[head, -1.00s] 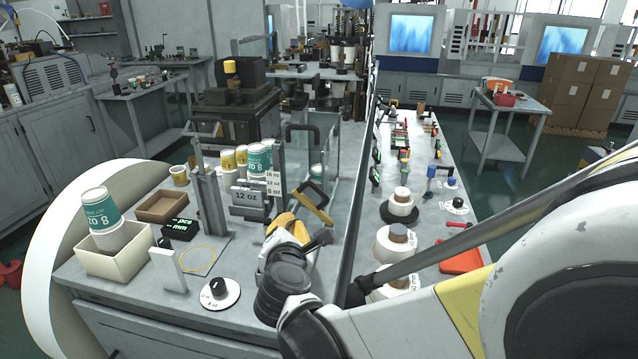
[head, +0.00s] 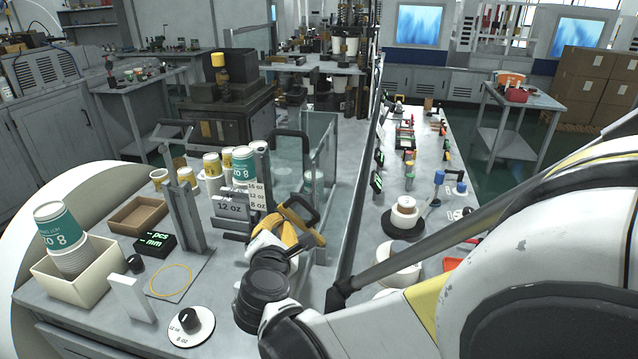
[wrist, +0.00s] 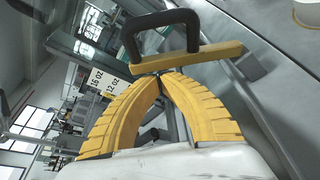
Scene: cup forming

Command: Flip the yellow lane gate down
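The yellow lane gate is a yellow bar with a black arched handle; in the head view the bar (head: 305,226) slants beside the lane plates, partly behind my gripper. In the wrist view the bar (wrist: 215,54) crosses above my fingers, with the handle on its far side. My gripper (wrist: 158,76) has yellow ribbed fingers whose tips meet, with nothing visible between them. The tips are right at the bar's near edge; whether they touch it I cannot tell. In the head view my gripper (head: 283,226) is just left of the bar.
Lane plates marked 12 oz (head: 230,207) stand left of the gate, with paper cups (head: 243,168) behind. A clear panel (head: 325,160) rises behind the gate. A cream box of cups (head: 75,275), a knob dial (head: 190,325) and a display (head: 155,243) lie left.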

